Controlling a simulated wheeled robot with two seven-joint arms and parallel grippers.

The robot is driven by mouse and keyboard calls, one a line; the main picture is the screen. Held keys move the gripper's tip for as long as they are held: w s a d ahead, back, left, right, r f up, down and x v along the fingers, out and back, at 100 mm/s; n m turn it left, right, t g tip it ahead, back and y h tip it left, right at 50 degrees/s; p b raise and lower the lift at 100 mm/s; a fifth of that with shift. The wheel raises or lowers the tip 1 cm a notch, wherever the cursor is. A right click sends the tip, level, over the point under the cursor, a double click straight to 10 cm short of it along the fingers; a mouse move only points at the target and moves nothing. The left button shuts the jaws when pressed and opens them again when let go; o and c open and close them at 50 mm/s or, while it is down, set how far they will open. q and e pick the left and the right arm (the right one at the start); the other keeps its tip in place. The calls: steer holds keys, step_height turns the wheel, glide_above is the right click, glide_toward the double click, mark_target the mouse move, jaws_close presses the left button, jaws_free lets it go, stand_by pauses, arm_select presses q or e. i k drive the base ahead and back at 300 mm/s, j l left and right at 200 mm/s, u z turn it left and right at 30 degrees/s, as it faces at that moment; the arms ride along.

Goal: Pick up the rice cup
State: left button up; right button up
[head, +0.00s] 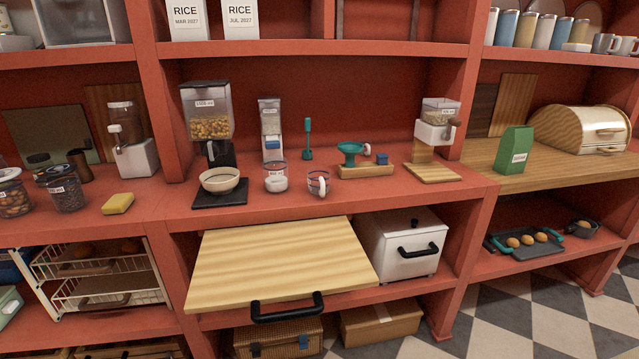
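No thing in view is clearly readable as the rice cup. A small clear cup (276,179) with a white lower part and a small label stands on the red counter, in front of a tall narrow dispenser (270,130). To its right is a second small clear cup (313,184) with a white handle. Two white packets at the upper left of the middle shelf read RICE, one MAR 2027 (187,18) and one JUL 2027 (240,18). Neither of my grippers is in view.
A bowl (220,182) sits on a dark scale-like base under a cereal dispenser (207,112). A teal funnel (350,152) stands on a wooden block behind the cups. A wooden board (282,262) with a black handle juts out below the counter. The counter's front edge is clear.

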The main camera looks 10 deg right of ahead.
mark_target(318, 178)
steer(key=i+l, duration=0.2)
steer(key=l, duration=0.2)
steer(key=i+l, duration=0.25)
steer(key=l, duration=0.15)
steer(key=i+l, duration=0.2)
steer(key=l, duration=0.25)
steer(key=i+l, duration=0.2)
steer(key=l, duration=0.2)
